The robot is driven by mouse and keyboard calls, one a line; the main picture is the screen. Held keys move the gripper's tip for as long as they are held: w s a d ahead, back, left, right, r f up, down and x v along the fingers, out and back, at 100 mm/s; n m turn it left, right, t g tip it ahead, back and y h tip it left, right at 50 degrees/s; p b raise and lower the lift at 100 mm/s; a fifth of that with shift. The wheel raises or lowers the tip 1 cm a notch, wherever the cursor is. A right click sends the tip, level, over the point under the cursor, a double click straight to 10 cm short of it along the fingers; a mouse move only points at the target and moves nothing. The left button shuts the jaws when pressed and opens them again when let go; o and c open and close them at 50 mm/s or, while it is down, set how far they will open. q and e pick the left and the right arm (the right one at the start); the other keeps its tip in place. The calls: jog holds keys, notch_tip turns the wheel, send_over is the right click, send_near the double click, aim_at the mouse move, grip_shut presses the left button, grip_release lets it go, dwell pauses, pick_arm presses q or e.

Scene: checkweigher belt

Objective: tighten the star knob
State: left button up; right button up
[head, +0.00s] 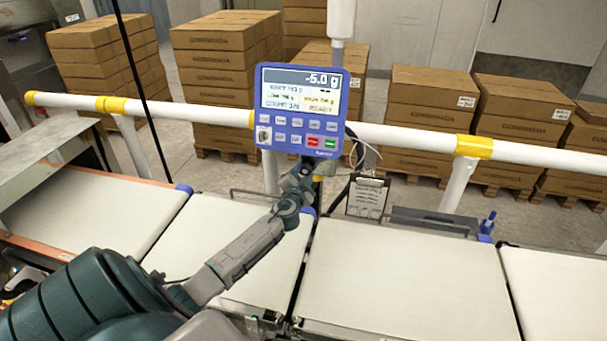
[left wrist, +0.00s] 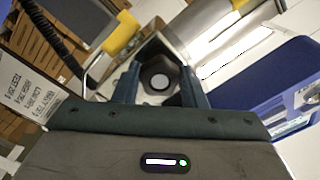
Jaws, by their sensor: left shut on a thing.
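The star knob (left wrist: 160,80) shows in the left wrist view as a dark lobed knob with a round white centre. My left gripper (left wrist: 160,88) is shut on it, with one finger on each side. In the head view my left gripper (head: 312,172) reaches up to just below the blue display unit (head: 300,108), and the knob cannot be made out there. The display reads -5.0 g. The blue unit also shows at the right of the left wrist view (left wrist: 235,75). My right gripper is in neither view.
A white rail (head: 407,137) with yellow clamps runs behind the unit. A clipboard (head: 367,196) hangs to the right of my gripper. White belts (head: 400,275) lie below. Stacked cartons (head: 430,95) stand behind the rail. A blue knob-like part (head: 487,225) stands at right.

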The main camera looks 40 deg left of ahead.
pick_arm(q)
jog(key=m, duration=0.5)
jog(key=shift+b, duration=0.3)
jog(key=m, duration=0.4)
jog(key=shift+m, duration=0.3)
jog(key=m+p, duration=0.2)
jog(key=m, duration=0.3)
jog(key=shift+s, duration=0.1)
jog(key=m+p, duration=0.1)
jog(key=m, duration=0.4)
jog(key=shift+f, duration=0.1)
jog(key=o, duration=0.9)
jog(key=shift+d, duration=0.1)
jog(key=shift+c, duration=0.2)
jog(key=shift+o, duration=0.6)
jog(key=shift+r, duration=0.2)
